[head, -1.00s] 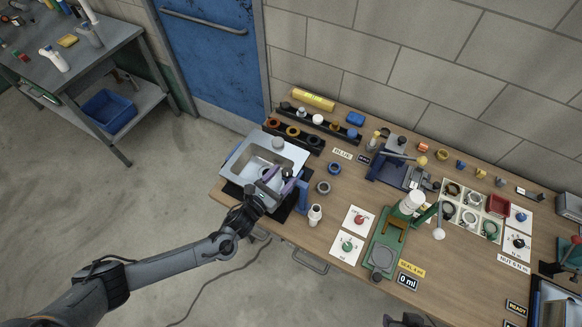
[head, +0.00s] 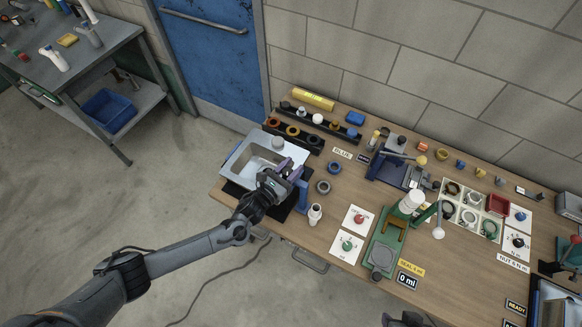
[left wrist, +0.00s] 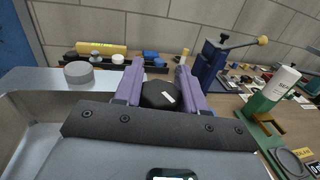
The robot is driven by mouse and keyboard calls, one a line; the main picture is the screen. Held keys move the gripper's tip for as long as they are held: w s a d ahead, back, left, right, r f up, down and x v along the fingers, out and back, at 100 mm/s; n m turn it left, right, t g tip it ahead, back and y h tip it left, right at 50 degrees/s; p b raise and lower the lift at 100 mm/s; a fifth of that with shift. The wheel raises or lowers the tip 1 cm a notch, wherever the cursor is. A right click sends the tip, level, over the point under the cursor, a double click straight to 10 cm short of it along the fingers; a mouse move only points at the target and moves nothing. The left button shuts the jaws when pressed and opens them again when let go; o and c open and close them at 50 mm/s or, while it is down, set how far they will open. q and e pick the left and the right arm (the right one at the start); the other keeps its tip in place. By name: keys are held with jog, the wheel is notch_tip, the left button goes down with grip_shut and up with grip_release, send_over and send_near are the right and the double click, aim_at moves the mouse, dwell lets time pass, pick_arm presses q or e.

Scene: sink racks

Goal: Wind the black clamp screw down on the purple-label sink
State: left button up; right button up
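The steel sink (head: 255,152) stands at the left end of the wooden bench; its pale rim and basin also show in the left wrist view (left wrist: 50,100). A black knob (left wrist: 160,94) with a white mark, apparently the clamp screw's, lies between the purple fingers of my left gripper (left wrist: 160,80). The knob fills the gap, but I cannot tell whether both fingers press on it. In the head view my left gripper (head: 289,168) is at the sink's right front corner and hides the screw. I cannot make out a purple label. My right gripper is not clearly seen.
A grey round cap (head: 278,142) sits on the sink's far rim. A dark ring (head: 323,187), a blue ring (head: 334,168) and a white bottle (head: 315,214) stand to the right. A blue lever press (head: 390,165) and a green stand (head: 385,245) are farther right.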

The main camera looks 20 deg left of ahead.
pick_arm(q)
jog(key=shift+r, duration=0.1)
jog(key=c, duration=0.3)
jog(key=shift+c, duration=0.2)
jog(key=shift+h, duration=0.3)
